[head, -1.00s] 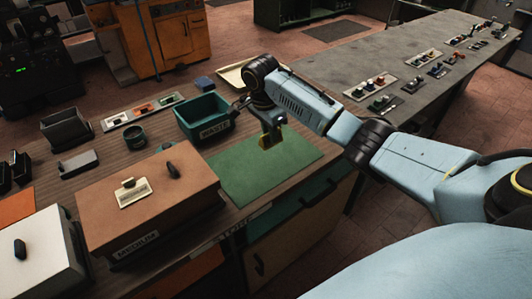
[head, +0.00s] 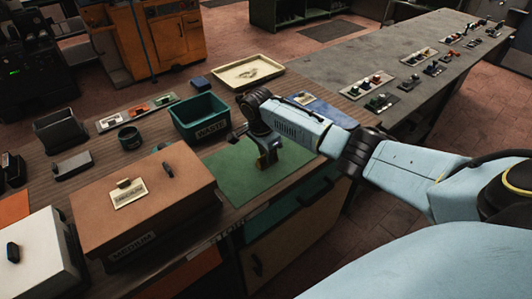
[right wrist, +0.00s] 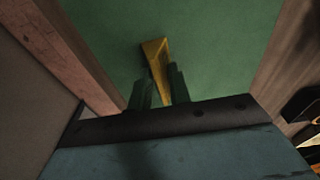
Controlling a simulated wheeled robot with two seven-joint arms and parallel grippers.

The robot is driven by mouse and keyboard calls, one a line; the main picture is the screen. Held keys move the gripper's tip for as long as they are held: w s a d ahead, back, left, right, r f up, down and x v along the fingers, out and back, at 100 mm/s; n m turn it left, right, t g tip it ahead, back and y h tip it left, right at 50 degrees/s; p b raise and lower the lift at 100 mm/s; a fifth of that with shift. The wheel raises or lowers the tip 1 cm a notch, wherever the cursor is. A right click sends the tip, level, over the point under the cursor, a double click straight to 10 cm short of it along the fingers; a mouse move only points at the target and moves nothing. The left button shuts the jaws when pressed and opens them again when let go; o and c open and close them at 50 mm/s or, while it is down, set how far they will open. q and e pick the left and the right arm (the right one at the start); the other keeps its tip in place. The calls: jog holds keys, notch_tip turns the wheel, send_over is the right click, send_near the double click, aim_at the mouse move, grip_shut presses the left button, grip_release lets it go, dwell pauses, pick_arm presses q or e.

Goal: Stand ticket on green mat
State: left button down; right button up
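A yellow folded piece, which I take for the ticket (right wrist: 155,62), sits between the fingers of my right gripper (right wrist: 160,92) in the right wrist view. It fills the gap between them, and the gripper looks shut on it. In the head view my right gripper (head: 266,160) points down over the middle of the green mat (head: 230,182), with the ticket low at its tips. I cannot tell whether the ticket touches the mat. My left gripper is not in view.
A brown box (head: 145,205) stands left of the mat. A teal waste bin (head: 203,122) stands behind it. A cream tray (head: 248,72) and a blue flat item (head: 318,108) lie farther back. The bench's front edge runs close beside the mat.

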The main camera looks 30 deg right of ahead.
jog(key=o, duration=0.4)
jog(key=shift+o, duration=0.2)
notch_tip(320, 180, up, 12)
jog(key=a+p, duration=0.1)
jog(key=shift+a, duration=0.3)
